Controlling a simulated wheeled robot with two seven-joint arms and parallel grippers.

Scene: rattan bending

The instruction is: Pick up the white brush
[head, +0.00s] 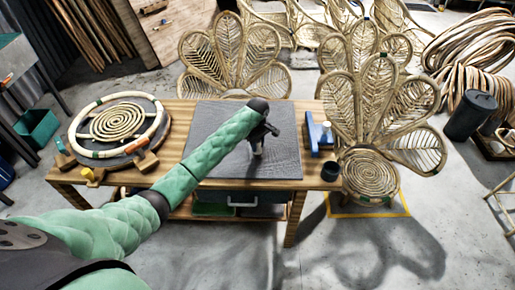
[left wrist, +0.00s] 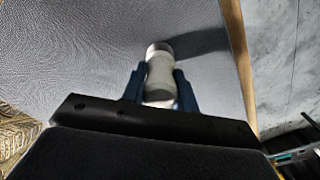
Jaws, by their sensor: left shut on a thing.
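My left gripper (head: 258,145) is over the dark grey mat (head: 220,125) in the middle of the wooden table. In the left wrist view, its two blue fingers (left wrist: 160,85) are shut on the white brush (left wrist: 160,72), one on each side. The brush looks like a short, pale, rounded cylinder with a greyer end pointing away from the gripper. In the head view the brush is mostly hidden by the gripper. I cannot tell whether it touches the mat. My right gripper is not in view.
A round rattan coil form (head: 117,124) lies on the table's left. A blue tool (head: 312,136) and a black cup (head: 330,172) stand on its right. A petal-backed rattan chair (head: 372,178) stands just right of the table. The mat around the gripper is clear.

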